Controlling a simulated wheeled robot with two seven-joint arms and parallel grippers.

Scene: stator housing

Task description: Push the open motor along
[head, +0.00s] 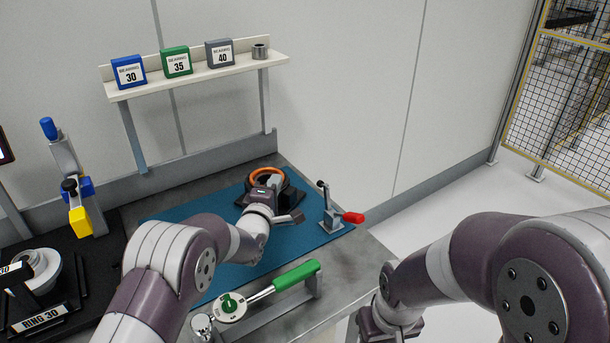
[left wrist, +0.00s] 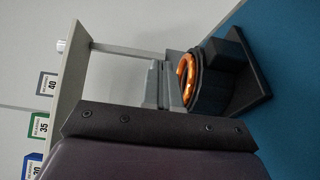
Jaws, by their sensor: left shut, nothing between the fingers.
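The open motor (head: 258,172), a dark round housing with an orange copper ring inside, is on the blue mat (head: 318,238) near its back edge. The left wrist view shows the motor (left wrist: 207,88) with its dark square base. My left gripper (head: 272,183) is shut and empty, in front of the motor in the head view and hiding part of it. Its grey fingers (left wrist: 166,84) appear right beside the housing; I cannot tell whether they touch. My right gripper (head: 385,325) is low at the bottom edge, its fingers not clearly visible.
A red-handled clamp (head: 333,219) stands right of the motor. A green-handled tool (head: 265,293) lies on a stand in front. A shelf (head: 200,77) with bearing boxes is on the wall. A black fixture board (head: 100,262) is left. Some mat between motor and clamp is clear.

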